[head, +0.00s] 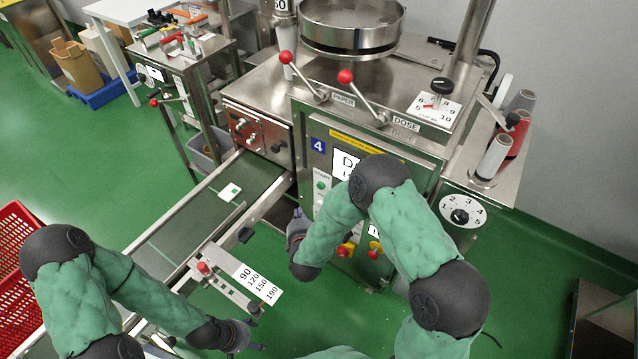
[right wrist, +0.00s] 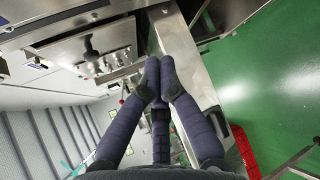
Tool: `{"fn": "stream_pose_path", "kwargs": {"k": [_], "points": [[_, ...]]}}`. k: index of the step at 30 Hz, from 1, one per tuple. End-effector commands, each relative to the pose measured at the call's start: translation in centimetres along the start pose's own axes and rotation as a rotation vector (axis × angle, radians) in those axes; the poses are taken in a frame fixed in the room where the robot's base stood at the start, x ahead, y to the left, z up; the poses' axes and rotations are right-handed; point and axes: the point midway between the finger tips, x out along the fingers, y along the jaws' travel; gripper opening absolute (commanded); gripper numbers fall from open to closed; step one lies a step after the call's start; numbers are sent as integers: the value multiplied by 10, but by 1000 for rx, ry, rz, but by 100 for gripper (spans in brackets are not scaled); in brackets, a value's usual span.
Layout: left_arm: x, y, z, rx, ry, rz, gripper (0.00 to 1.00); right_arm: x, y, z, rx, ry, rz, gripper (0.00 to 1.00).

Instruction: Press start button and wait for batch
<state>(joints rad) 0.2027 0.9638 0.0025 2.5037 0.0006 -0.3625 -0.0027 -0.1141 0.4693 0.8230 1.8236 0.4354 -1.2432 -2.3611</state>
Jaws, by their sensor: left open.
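The packing machine (head: 378,142) has a front panel with a green start button (head: 320,186) at its left side, under the START label. My right gripper (head: 296,226) is below and left of this button, apart from it, beside the machine's front edge. In the right wrist view its fingers (right wrist: 158,66) are drawn together with nothing visible between them. My left gripper (head: 248,340) is low in the head view, open and empty, near the conveyor's front end. A white teabag (head: 230,191) lies on the dark conveyor belt (head: 185,232). My right arm hides part of the panel and its screen.
Two red-knobbed levers, the paper lever (head: 287,58) and the dose lever (head: 346,77), stand on the machine top. A scale plate (head: 258,283) with numbers juts from the conveyor. Red crates (head: 18,228) stand at the left. Green floor is free between conveyor and machine.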

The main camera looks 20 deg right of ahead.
Motion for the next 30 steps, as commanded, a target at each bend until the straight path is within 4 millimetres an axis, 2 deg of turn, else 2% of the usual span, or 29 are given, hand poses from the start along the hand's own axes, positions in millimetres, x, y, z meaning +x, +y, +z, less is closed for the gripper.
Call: {"fn": "stream_pose_path", "kwargs": {"k": [10, 24, 30], "points": [[3, -1, 0, 0, 0, 0, 67, 7, -1, 7, 3, -2, -1, 0], [14, -5, -1, 0, 1, 0, 67, 46, -1, 48, 3, -1, -1, 0], [16, -6, -1, 0, 1, 0, 67, 57, -1, 59, 3, 0, -1, 0]]}}
